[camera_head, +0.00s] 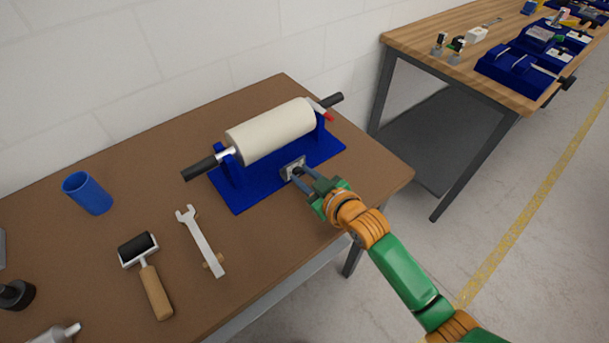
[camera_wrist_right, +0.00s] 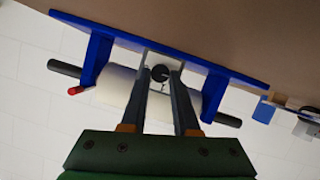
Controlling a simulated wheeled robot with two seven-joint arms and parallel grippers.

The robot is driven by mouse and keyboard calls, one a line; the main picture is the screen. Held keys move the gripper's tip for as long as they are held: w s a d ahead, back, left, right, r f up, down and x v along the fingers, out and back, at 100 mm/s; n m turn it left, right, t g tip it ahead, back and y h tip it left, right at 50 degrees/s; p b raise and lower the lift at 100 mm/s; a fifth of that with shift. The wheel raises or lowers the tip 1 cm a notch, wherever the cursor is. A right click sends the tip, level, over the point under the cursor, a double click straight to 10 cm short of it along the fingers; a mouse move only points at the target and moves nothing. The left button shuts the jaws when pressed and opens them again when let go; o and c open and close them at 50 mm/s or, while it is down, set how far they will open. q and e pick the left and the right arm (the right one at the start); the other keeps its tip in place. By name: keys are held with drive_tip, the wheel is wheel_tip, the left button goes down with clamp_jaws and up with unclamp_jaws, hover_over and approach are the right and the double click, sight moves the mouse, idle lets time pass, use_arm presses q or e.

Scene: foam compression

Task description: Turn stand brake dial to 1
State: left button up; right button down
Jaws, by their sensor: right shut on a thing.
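The blue stand (camera_head: 243,190) sits on the brown table and bears a cream roll (camera_head: 270,131) on a shaft with black ends. A pale plate (camera_head: 287,170) with the small dark brake dial is at the stand's front edge. My right gripper (camera_head: 299,173) reaches it from the lower right and is shut on the dial. In the right wrist view the round black dial (camera_wrist_right: 160,73) shows between the fingertips of my right gripper (camera_wrist_right: 160,76), against the pale plate. The dial's setting cannot be read. My left gripper is not in view.
A blue cup (camera_head: 88,194), a hand roller with a wooden handle (camera_head: 157,291) and a wrench (camera_head: 201,243) lie left of the stand. A red-tipped lever (camera_head: 327,115) is at the roll's right end. A second wooden table (camera_head: 420,42) stands at upper right.

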drive_tip(key=shift+d+r+m+g+y+p, duration=0.1)
drive_tip(key=shift+m+g+y+p, duration=0.25)
drive_tip(key=shift+m, duration=0.25)
drive_tip(key=shift+w, duration=0.1)
drive_tip(key=shift+d+f+m+g+y+b, duration=0.2)
drive_tip(key=shift+m+y+b, duration=0.3)
drive_tip(key=shift+m, duration=0.4)
drive_tip(key=m+y+b, duration=0.1)
drive_tip(key=b, duration=0.1)
drive_tip(key=m+g+y+b, duration=0.1)
drive_tip(key=shift+w+f+m+b, duration=0.15)
drive_tip(key=shift+f+m+b, duration=0.1)
drive_tip(key=shift+m+b, duration=0.15)
drive_tip(key=shift+d+r+m+g+y+b, duration=0.15)
drive_tip(key=shift+m+y+b, duration=0.1)
drive_tip(key=shift+m+b, duration=0.25)
drive_tip(key=shift+f+m+g+y+b, duration=0.1)
drive_tip(key=shift+m+y+b, duration=0.15)
drive_tip(key=shift+b, duration=0.35)
drive_tip(key=shift+r+m+b, duration=0.1)
drive_tip(key=shift+m+b, duration=0.15)
drive_tip(key=shift+b, duration=0.1)
drive_tip(key=shift+r, duration=0.1)
